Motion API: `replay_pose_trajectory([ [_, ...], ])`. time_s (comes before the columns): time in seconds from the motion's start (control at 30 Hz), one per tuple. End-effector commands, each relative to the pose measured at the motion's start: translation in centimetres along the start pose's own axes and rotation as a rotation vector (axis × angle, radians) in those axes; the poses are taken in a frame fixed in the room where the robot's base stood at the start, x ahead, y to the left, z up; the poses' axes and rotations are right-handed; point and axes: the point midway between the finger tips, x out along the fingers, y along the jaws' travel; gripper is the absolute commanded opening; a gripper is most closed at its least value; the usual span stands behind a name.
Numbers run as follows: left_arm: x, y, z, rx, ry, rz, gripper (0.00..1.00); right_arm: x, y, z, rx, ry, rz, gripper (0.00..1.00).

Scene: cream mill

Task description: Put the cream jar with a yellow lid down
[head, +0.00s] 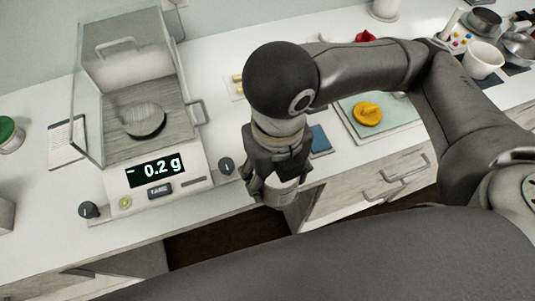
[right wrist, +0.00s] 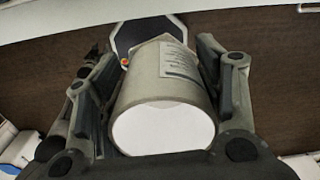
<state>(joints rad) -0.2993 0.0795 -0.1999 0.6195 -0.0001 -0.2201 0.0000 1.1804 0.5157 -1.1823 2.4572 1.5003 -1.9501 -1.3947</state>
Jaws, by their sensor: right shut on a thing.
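My right gripper (head: 276,188) is shut on a pale grey jar (head: 281,194), held in the air off the counter's front edge. In the right wrist view the jar (right wrist: 150,82) sits between both fingers of the gripper (right wrist: 160,75). It has a paper label on its side, and its near end is a plain white disc; I cannot tell if that is cream or a cover. No yellow lid shows on it. A yellow lid-like piece (head: 367,113) lies on a pale green mat (head: 352,128) to the right. My left gripper is out of view.
A scale (head: 178,199) with a glass shield stands at left, reading about -0.2 g. A blue item (head: 320,140) lies behind the gripper. A white cup (head: 484,60) and steel bowls stand at far right. A green-lidded jar (head: 9,136) is at far left.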

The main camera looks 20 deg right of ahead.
Motion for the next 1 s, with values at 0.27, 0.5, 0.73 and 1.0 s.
replay_pose_trajectory([
  [0.27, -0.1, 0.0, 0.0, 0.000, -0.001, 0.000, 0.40, -0.4, 0.4, -0.3, -0.224, -0.006, 0.004, 0.32],
  [0.5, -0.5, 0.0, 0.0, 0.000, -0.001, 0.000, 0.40, 1.4, -0.9, 3.5, -0.225, -0.002, 0.002, 0.32],
  [0.73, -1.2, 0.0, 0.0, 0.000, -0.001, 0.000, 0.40, 4.1, -2.5, 8.6, -0.225, -0.001, 0.002, 0.32],
  [1.0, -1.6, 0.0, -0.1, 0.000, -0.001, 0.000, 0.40, 8.0, -3.4, 11.7, -0.230, -0.004, 0.003, 0.32],
])
